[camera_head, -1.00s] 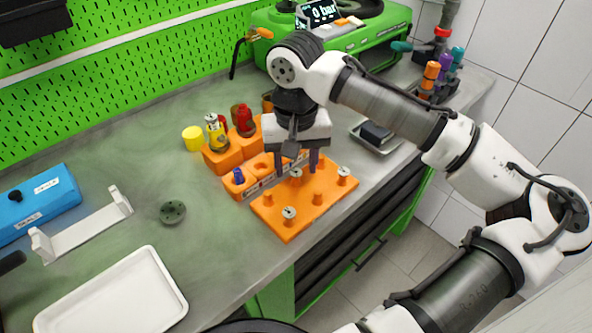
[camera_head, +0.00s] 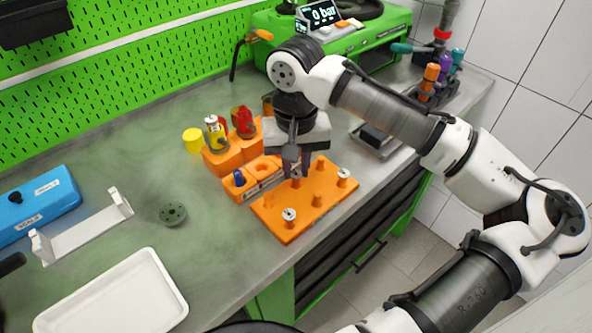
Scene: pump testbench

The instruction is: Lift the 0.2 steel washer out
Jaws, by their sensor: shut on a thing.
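My gripper (camera_head: 297,174) is above the orange peg board (camera_head: 284,231), with its fingers closed in on the peg where a steel washer sat. It is shut on that washer, which the fingers now mostly hide. Whether the washer is still seated on its peg cannot be told. Two other steel washers show on pegs: one at the front left (camera_head: 289,214) and one at the right (camera_head: 343,173). No size marking is readable on any washer. Other orange pegs on the board look bare.
Left of the board, orange holders (camera_head: 222,162) carry yellow and red bottles and a blue part. A white tray (camera_head: 112,296), a white bracket (camera_head: 82,228) and a dark disc (camera_head: 172,213) lie farther left. A green pump unit (camera_head: 352,50) stands behind. Bench between disc and board is clear.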

